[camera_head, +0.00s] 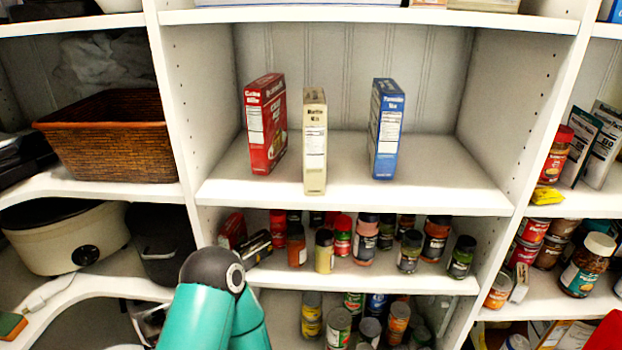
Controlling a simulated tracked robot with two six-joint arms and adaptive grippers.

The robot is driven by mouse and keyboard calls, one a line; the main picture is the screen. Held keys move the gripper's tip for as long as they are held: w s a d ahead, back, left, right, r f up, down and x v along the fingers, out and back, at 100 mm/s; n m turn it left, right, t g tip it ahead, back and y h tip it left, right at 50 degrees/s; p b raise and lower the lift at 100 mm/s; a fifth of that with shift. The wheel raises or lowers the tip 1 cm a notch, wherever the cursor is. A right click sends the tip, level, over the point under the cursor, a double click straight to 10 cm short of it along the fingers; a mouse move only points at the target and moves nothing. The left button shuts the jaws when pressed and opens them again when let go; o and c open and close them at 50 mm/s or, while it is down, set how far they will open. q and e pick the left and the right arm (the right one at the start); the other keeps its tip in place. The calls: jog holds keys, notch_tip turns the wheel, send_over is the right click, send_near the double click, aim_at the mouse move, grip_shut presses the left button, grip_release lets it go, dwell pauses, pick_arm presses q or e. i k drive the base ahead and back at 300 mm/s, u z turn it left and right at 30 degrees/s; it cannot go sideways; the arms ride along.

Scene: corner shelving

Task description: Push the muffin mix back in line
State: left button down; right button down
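The muffin mix (314,142) is a narrow cream box standing upright on the middle shelf (440,185). It is between a red box (265,124) on its left and a blue box (386,130) on its right. It stands further forward than both, and its bottom appears to reach the shelf's front edge. Gaps show on both sides of it. A teal part of my arm with a dark round joint (211,268) rises at the bottom, left of centre, below the boxes. Neither of my grippers can be seen, and nothing of mine touches the boxes.
The shelf behind and beside the boxes is free. White uprights bound it left and right. The shelf below holds several spice jars (365,240), with cans under them. A wicker basket (110,135) and a slow cooker (65,235) are at the left; more jars stand right.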

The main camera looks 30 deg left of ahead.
aim_at(314, 100)
jog(key=u, duration=0.25)
jog(key=k, duration=0.25)
jog(key=u, duration=0.35)
jog(key=i, duration=0.5)
jog(key=u, duration=0.15)
